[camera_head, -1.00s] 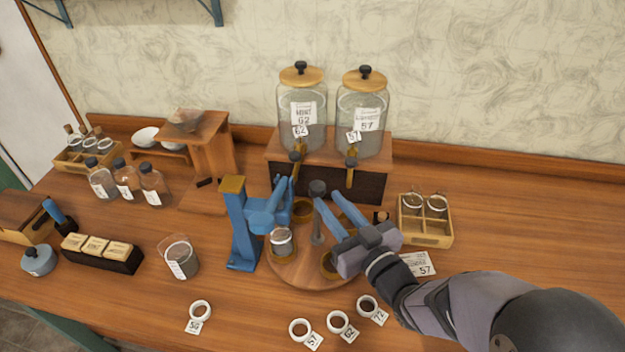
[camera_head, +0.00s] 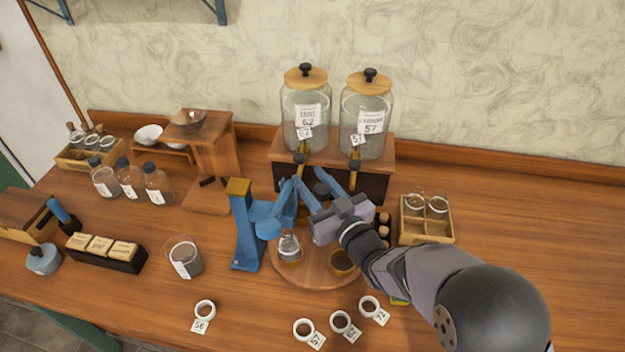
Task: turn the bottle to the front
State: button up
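A small clear bottle (camera_head: 289,250) stands upright at the front left of a round wooden turntable (camera_head: 310,278), beside the blue press (camera_head: 244,225). The turntable has round recesses, one of them (camera_head: 342,263) at the front right looking empty. A dark knob (camera_head: 321,188) rises near the turntable's middle, partly hidden by my arm. My gripper (camera_head: 312,180) reaches over the turntable from the right. Its blue fingers are apart, with the knob seen between or behind them. I cannot tell whether they touch it. My gripper is not on the bottle.
Two large jars (camera_head: 306,105) with taps stand on a wooden stand behind the turntable. Several white rings with number tags (camera_head: 340,322) lie in front. A glass beaker (camera_head: 185,258) stands left of the press. A wooden crate (camera_head: 426,229) stands to the right.

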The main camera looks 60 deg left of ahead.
aim_at(326, 198)
jog(key=shift+c, duration=0.5)
grip_shut()
dwell(0.5)
jog(key=shift+o, duration=0.5)
grip_release()
jog(key=shift+d, duration=0.15)
jog(key=shift+s+d+b, duration=0.2)
jog(key=shift+d+b, duration=0.45)
jog(key=shift+d, duration=1.15)
jog(key=shift+s+d+b, duration=0.15)
jog(key=shift+d+b, duration=0.45)
jog(key=shift+d, duration=1.15)
